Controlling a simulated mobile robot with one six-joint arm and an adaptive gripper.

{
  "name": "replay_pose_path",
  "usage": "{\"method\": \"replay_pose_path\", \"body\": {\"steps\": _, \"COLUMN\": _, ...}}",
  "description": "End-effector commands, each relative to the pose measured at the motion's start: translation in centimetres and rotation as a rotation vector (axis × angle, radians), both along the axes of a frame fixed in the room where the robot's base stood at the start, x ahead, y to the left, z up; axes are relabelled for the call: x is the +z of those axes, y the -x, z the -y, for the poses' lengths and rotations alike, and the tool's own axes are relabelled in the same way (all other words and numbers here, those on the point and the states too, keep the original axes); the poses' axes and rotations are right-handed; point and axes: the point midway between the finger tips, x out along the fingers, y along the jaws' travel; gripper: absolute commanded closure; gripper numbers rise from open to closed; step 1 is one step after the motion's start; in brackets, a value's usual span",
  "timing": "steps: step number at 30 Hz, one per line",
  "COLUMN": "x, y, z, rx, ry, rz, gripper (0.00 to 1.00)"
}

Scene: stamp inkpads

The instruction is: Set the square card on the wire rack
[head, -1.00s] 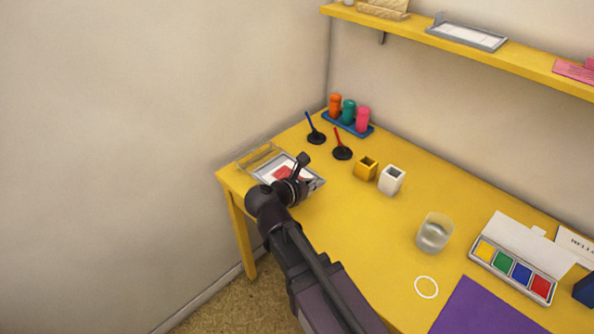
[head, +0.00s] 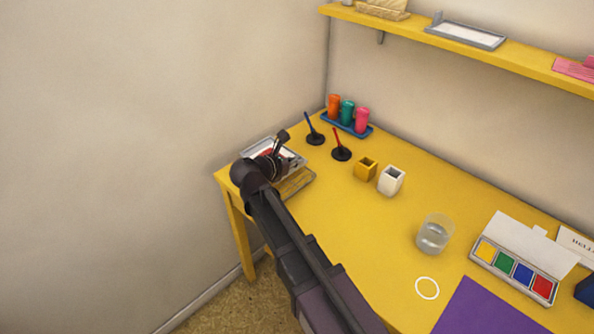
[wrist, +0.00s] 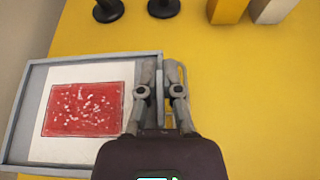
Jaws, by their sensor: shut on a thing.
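A shallow grey-rimmed tray (wrist: 103,62) with a white sheet and a speckled red rectangle (wrist: 85,110) fills the left of the wrist view. The red rectangle may be the square card; I cannot tell for sure. My gripper (wrist: 161,97) is shut on the tray's right rim, one finger on each side. In the head view the tray (head: 289,156) is at the table's far left corner, partly behind my gripper. A brown flat frame (head: 297,183) lies just in front of it, partly hidden by my arm. I cannot tell whether it is the wire rack.
Black-based stamps (head: 340,153) and a blue tray (head: 350,127) of coloured bottles stand behind. The yellow table (head: 345,225) is clear between my arm and the glass.

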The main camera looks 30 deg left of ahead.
Motion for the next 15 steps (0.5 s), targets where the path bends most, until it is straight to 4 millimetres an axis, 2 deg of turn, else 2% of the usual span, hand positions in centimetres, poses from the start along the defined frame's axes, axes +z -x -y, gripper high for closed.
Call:
{"method": "replay_pose_path", "body": {"steps": 5, "x": -0.5, "y": 0.0, "z": 0.0, "rx": 0.000, "ry": 0.000, "rz": 0.000, "gripper": 1.00}}
{"method": "replay_pose_path", "body": {"steps": 15, "x": -3.1, "y": 0.0, "z": 0.0, "rx": 0.001, "ry": 0.000, "rz": 0.000, "gripper": 1.00}}
